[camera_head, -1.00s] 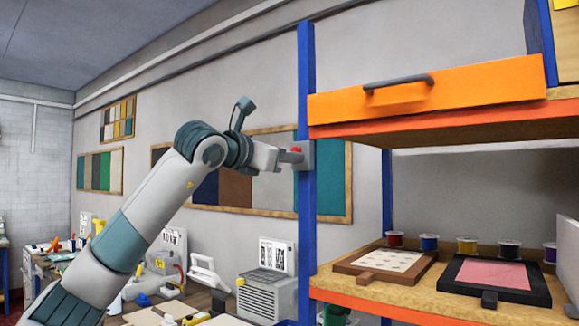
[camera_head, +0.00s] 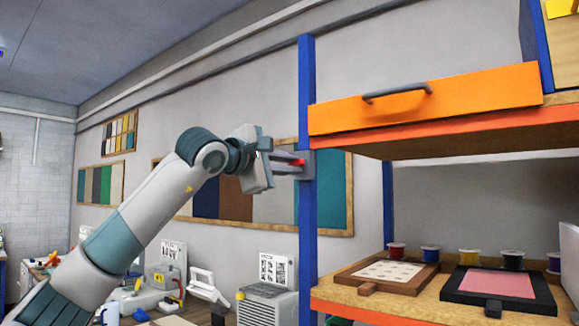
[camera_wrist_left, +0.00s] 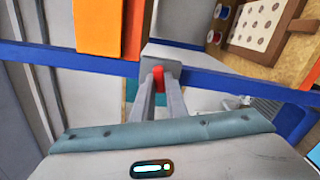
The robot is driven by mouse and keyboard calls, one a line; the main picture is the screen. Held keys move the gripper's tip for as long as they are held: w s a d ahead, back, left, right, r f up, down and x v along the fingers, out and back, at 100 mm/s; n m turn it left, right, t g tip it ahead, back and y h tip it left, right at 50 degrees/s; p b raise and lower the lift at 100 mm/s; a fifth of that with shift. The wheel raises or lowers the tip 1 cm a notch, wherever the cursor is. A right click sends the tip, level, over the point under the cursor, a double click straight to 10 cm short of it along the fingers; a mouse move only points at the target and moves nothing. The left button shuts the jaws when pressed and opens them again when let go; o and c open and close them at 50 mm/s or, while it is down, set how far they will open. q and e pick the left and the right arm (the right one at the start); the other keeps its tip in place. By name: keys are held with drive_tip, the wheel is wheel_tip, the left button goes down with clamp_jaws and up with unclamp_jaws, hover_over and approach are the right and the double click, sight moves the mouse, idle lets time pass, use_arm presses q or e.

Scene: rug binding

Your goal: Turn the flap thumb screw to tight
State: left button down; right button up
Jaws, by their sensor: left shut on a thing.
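The flap thumb screw (camera_head: 299,163) is a small red knob on a grey block (camera_head: 307,166) fixed to the blue shelf post. It also shows in the left wrist view as a red piece (camera_wrist_left: 158,76) in front of the grey block (camera_wrist_left: 178,55). My left gripper (camera_head: 294,164) comes in from the left with its fingers on the red knob. In the wrist view its two fingers (camera_wrist_left: 159,84) stand either side of the knob, which they partly hide. How tight the screw is cannot be told. My right gripper is not in view.
The blue post (camera_head: 307,230) stands right behind the block. An orange drawer (camera_head: 430,100) with a dark handle is just right of it. A lower shelf holds two framed pieces (camera_head: 500,285) and several spools (camera_head: 430,254). The air left of the post is open.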

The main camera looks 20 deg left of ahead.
use_arm(q)
drive_tip(key=shift+m, duration=1.8)
drive_tip(key=c, duration=1.8)
unclamp_jaws()
drive_tip(key=shift+o, duration=0.2)
drive_tip(key=shift+s, duration=0.1)
